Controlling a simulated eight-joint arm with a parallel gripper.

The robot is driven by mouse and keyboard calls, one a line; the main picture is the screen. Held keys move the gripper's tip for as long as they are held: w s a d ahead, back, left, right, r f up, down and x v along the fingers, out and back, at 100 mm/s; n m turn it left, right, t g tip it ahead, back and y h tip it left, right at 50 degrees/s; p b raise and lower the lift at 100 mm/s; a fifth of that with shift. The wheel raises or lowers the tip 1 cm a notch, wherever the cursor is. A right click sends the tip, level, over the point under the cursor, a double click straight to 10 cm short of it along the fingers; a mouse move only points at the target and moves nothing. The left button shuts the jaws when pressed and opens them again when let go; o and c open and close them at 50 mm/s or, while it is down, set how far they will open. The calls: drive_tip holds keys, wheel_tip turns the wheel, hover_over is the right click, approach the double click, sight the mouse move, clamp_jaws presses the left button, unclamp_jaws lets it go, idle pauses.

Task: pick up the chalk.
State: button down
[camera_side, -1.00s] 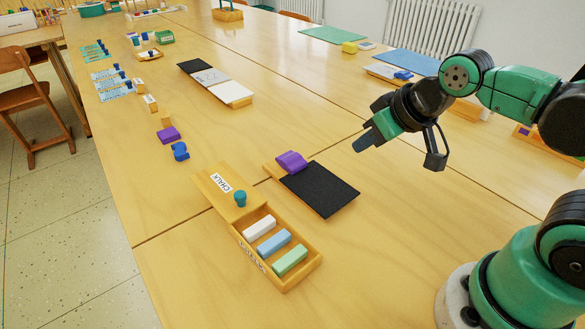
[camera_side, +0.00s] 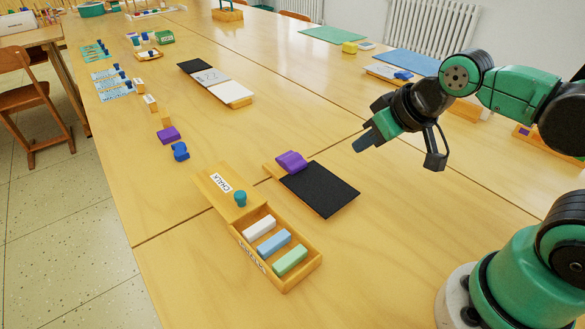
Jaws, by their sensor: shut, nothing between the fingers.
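A wooden chalk box (camera_side: 313,271) stands on the table at the lower middle, its lid (camera_side: 219,201) labelled CHALK slid back toward the upper left. The lid has a teal knob (camera_side: 240,198). In the open part lie a white chalk (camera_side: 260,228), a blue chalk (camera_side: 274,243) and a green chalk (camera_side: 290,261). My gripper (camera_side: 366,139) is shut and empty. It hangs above the table to the upper right of the box, well apart from it.
A black board (camera_side: 325,190) with a purple block (camera_side: 291,161) at its upper left edge lies between the box and my gripper. Blue (camera_side: 180,151) and purple (camera_side: 168,135) pieces lie farther left.

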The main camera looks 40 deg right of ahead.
idle(0.4)
drive_tip(key=c, duration=1)
unclamp_jaws()
drive_tip(key=shift+c, duration=0.2)
drive_tip(key=n+g+y, duration=0.4)
drive_tip(key=n+g, duration=0.3)
drive_tip(key=n, duration=1.1)
approach(266, 221)
drive_tip(key=x, duration=0.3)
drive_tip(key=shift+w+d, duration=0.1)
drive_tip(key=shift+d, duration=0.1)
drive_tip(key=shift+a+f+n+y, duration=0.15)
drive_tip(key=shift+f+n+y, duration=0.15)
drive_tip(key=shift+x, duration=2.65)
